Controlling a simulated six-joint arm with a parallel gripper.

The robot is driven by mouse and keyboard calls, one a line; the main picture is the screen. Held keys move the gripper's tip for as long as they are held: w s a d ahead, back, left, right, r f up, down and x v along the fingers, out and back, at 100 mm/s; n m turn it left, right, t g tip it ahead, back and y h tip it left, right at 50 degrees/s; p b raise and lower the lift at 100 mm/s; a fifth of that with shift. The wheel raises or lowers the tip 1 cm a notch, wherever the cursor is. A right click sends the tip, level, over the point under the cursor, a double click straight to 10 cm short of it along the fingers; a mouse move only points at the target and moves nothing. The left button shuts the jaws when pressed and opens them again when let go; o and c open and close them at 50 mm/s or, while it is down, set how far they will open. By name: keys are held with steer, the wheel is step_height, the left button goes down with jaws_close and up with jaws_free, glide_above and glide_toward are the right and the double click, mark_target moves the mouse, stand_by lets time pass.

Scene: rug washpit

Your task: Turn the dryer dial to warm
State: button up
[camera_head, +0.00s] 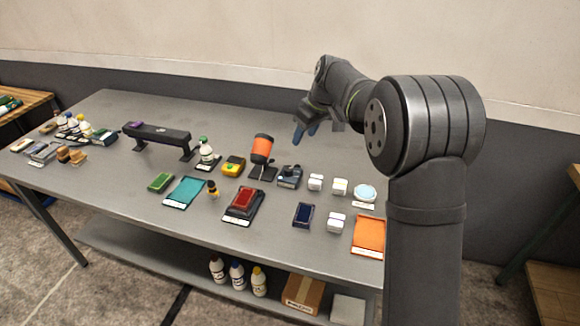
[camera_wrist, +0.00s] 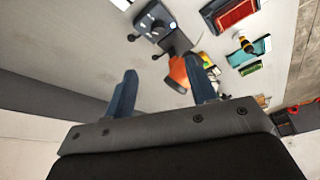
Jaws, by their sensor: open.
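A dark grey-blue control box (camera_head: 289,177) stands on the table right of an orange dryer-like head (camera_head: 262,149) on a dark stand. In the wrist view, the box (camera_wrist: 155,24) has a dark round part on top and black knobs at its sides. I cannot read any dial marks or tell which setting it is at. My gripper (camera_head: 306,132) is above and behind the box, apart from it. Its two blue fingers (camera_wrist: 162,82) are open with nothing held. The orange head (camera_wrist: 178,74) shows beside the right finger in the wrist view, farther off.
White small blocks (camera_head: 315,183) and a pale blue round dish (camera_head: 365,192) are right of the box. A red pad on a dark tray (camera_head: 243,204) and a yellow device (camera_head: 233,166) are to the left. The table's back area (camera_head: 230,115) is clear.

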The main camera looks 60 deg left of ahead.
steer(key=w+n, duration=0.1)
steer(key=n, duration=0.1)
glide_toward(289, 168)
steer(key=shift+g+y, duration=0.3)
steer(key=x, duration=0.8)
steer(key=shift+w+d+f, duration=0.1)
steer(key=shift+d+f, duration=0.1)
steer(key=shift+f, duration=0.25)
steer(key=shift+c, duration=0.4)
steer(key=c, duration=0.9)
